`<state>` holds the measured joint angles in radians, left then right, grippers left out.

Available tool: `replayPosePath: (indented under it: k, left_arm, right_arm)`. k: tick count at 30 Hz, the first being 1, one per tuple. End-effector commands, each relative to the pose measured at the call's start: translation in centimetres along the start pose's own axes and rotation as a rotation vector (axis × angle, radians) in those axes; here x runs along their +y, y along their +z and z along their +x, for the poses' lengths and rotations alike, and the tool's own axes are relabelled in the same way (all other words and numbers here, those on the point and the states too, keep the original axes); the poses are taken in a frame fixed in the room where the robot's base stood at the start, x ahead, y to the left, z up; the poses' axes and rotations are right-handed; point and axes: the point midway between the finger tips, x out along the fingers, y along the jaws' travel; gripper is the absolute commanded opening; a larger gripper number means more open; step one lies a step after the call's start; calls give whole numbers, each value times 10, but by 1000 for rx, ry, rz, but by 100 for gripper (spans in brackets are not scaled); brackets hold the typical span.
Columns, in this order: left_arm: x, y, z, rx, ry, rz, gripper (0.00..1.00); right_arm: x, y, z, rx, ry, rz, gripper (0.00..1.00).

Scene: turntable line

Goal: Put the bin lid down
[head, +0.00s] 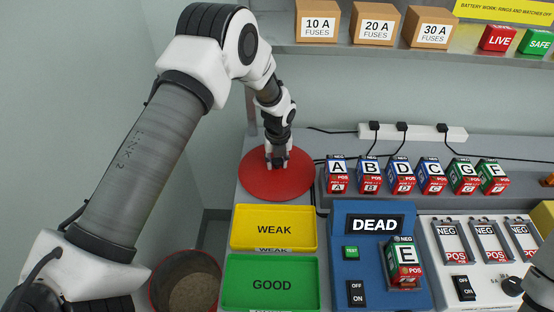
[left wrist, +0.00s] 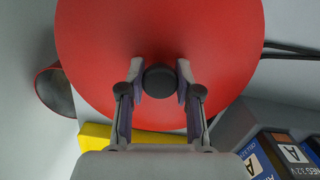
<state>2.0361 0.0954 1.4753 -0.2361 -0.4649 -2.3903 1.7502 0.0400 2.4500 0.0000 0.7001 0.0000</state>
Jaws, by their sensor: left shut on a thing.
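The bin lid is a round red disc (head: 262,186) with a dark knob at its centre. It is level at the back left corner of the grey bench; I cannot tell whether it touches the surface. My left gripper (head: 277,160) points down over its middle, shut on the knob. In the left wrist view the lid (left wrist: 160,32) fills the upper part, and the fingers (left wrist: 160,84) sit on either side of the black knob (left wrist: 160,80). The bin (head: 187,282) stands open on the floor left of the bench. My right gripper is out of view.
A yellow WEAK tray (head: 235,230) and green GOOD tray (head: 228,285) lie in front of the lid. A rack of lettered batteries (head: 405,195) stands to its right, with a blue tester (head: 345,265) holding battery E. A shelf (head: 350,48) with fuse boxes hangs behind.

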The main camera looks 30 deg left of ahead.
Motion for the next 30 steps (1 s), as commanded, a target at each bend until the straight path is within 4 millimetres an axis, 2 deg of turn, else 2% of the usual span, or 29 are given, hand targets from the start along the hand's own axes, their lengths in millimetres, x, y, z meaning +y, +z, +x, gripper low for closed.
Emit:
replayPosePath:
  k: [4, 5, 6, 7, 14, 18, 27, 30]
  left_arm:
    - [0, -1, 4, 0, 0, 0, 0]
    - [0, -1, 3, 0, 0, 0, 40]
    - [0, -1, 3, 0, 0, 0, 54]
    - [0, -1, 3, 0, 0, 0, 58]
    - [0, -1, 3, 0, 0, 0, 58]
    - [0, 0, -5, -2, -1, 0, 58]
    - [-1, 0, -62, -3, -2, 0, 58]
    - [0, 0, -72, 0, 0, 0, 58]
  right_arm:
    - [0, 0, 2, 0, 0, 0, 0]
    - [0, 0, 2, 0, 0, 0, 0]
    - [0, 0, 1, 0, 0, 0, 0]
    - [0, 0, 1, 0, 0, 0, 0]
    - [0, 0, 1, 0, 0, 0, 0]
    - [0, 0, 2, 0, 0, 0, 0]
    - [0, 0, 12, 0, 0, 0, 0]
    - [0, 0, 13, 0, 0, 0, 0]
